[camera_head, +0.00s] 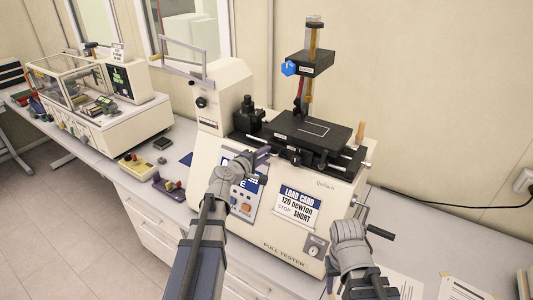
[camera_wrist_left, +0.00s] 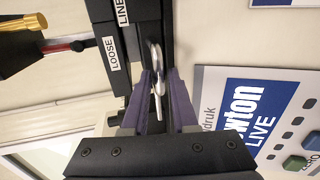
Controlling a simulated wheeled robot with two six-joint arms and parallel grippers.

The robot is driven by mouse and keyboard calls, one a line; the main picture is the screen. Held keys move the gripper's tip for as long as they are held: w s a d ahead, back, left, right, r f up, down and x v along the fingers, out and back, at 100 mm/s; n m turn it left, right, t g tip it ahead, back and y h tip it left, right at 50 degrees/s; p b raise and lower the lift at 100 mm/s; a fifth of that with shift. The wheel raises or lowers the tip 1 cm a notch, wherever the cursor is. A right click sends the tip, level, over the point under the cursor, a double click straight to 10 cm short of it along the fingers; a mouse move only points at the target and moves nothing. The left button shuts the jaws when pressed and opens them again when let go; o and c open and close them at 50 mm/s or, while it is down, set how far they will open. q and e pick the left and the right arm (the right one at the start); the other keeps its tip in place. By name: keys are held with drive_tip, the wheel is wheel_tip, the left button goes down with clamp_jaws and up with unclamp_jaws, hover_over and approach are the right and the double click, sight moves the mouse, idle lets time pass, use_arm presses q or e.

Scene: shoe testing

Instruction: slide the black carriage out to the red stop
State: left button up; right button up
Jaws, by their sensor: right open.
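The black carriage (camera_head: 312,134) is the flat plate on the rails of the pull tester (camera_head: 265,205). My left gripper (camera_head: 264,153) is at the front left of the rails. In the left wrist view its purple fingers (camera_wrist_left: 160,82) are close together on a small silver lever (camera_wrist_left: 157,62), beside labels reading LOOSE and LINE. My right gripper (camera_head: 347,225) is open at the tester's right side, near a black crank handle (camera_head: 381,232); its fingertips are mostly hidden. A red rod (camera_wrist_left: 62,47) shows in the left wrist view; I cannot tell whether it is the stop.
A post with a black head (camera_head: 310,63) and blue knob rises behind the carriage. A load card (camera_head: 297,206) is on the tester's front. Another machine (camera_head: 105,95) stands at the left. Papers (camera_head: 400,285) lie at the lower right. A cable crosses the right wall.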

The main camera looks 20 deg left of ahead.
use_arm(q)
drive_tip(key=p+v, duration=0.1)
drive_tip(key=v, duration=0.5)
drive_tip(key=shift+s, duration=0.25)
drive_tip(key=x, duration=0.2)
drive_tip(key=b+x, duration=0.1)
drive_tip(key=x, duration=0.5)
drive_tip(key=shift+s+d+r, duration=0.1)
drive_tip(key=shift+d, duration=0.2)
drive_tip(key=shift+s, duration=0.1)
clamp_jaws()
